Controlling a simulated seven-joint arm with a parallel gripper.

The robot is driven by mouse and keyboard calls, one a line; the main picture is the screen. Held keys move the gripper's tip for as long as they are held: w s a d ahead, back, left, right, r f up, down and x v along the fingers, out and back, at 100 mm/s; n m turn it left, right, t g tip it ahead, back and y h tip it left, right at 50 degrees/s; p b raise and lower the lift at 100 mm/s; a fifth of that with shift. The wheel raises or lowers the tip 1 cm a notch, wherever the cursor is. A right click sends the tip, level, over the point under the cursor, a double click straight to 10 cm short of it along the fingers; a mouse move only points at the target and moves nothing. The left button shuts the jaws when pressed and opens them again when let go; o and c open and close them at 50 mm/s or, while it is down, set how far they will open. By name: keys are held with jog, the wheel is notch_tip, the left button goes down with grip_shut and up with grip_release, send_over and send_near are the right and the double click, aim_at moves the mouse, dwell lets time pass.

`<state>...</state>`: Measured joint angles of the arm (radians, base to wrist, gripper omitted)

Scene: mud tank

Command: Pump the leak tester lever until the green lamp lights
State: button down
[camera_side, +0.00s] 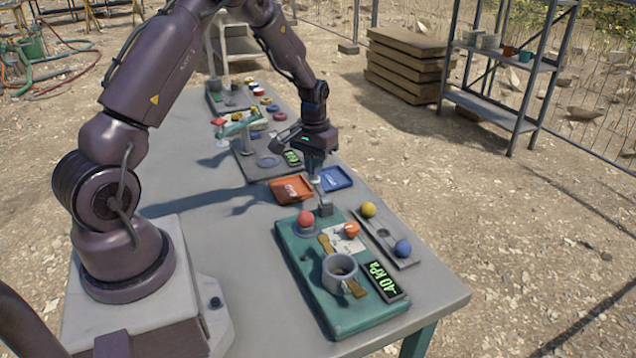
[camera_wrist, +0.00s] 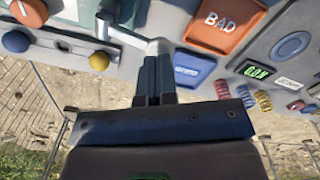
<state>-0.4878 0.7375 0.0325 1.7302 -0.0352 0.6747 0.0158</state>
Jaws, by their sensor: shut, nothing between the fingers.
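The leak tester is a teal board (camera_side: 312,293) at the near end of the table. It carries a grey cup (camera_side: 340,268), a red knob (camera_side: 305,218), an orange part (camera_side: 352,229) and a display (camera_side: 384,281) reading -40 kPa in green. What looks like its lever, a rod with a pale grip (camera_side: 316,181), rises from a grey block (camera_side: 325,207) at the board's far end. My gripper (camera_side: 315,170) is shut and empty, pointing down right at the grip. In the wrist view the grip (camera_wrist: 158,46) lies just beyond the fingertips (camera_wrist: 155,68); contact is unclear. I cannot make out a lit green lamp.
An orange BAD tray (camera_side: 288,190) and a blue tray (camera_side: 337,179) lie close beside my gripper. A grey rack (camera_side: 388,238) with a yellow ball (camera_side: 368,209) and a blue ball (camera_side: 403,247) is on the right. Further back stands a green-armed device (camera_side: 238,125). The table's left side is clear.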

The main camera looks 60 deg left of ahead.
jog(key=shift+f, duration=0.15)
jog(key=shift+f, duration=1.75)
jog(key=shift+r, duration=3.95)
